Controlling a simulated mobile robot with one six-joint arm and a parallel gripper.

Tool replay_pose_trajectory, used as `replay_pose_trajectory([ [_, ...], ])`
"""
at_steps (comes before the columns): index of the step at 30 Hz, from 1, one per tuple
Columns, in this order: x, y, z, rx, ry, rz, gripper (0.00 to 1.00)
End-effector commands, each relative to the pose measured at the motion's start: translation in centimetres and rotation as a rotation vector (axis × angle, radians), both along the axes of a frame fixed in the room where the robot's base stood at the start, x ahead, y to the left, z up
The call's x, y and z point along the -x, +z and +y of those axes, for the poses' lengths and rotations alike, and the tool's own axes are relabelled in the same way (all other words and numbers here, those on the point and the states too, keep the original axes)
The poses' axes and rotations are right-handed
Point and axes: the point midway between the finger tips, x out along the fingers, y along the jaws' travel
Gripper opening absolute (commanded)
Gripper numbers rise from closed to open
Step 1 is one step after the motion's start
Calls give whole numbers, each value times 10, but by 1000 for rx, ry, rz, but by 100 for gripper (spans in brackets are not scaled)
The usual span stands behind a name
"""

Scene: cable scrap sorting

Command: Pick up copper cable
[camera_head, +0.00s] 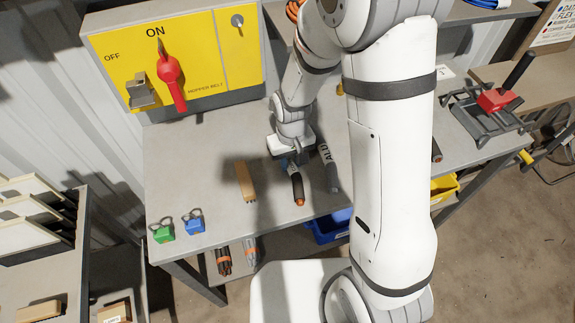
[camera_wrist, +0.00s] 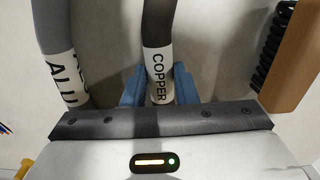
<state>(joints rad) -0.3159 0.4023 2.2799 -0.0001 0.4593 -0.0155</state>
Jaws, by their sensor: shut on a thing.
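The copper cable (camera_wrist: 159,30) is a dark thick piece with a white band reading COPPER. It also shows in the head view (camera_head: 298,188), with an orange-brown end at the front. My gripper (camera_wrist: 159,86) has its blue fingers on both sides of the white band and is shut on the cable. In the head view my gripper (camera_head: 291,162) is low over the grey table, and I cannot tell whether the cable is lifted. The aluminium cable (camera_head: 330,170) lies just to the right, apart from it; it shows at the left of the wrist view (camera_wrist: 57,50).
A wooden-looking block (camera_head: 245,181) lies left of my gripper. Green (camera_head: 163,233) and blue (camera_head: 194,222) padlock-like pieces sit at the table's (camera_head: 185,165) front left. A yellow panel (camera_head: 200,62) with a red switch stands behind. A blue bin (camera_head: 328,228) is below the front edge.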

Motion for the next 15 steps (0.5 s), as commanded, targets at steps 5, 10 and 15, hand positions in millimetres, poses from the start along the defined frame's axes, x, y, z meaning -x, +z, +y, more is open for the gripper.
replay_pose_trajectory([
  [5, 0, 1, 0, -1, 0, -2, 0],
  [10, -1, 15, 1, -2, 1, -5, 0],
  [15, -1, 47, 1, -3, 1, -8, 0],
])
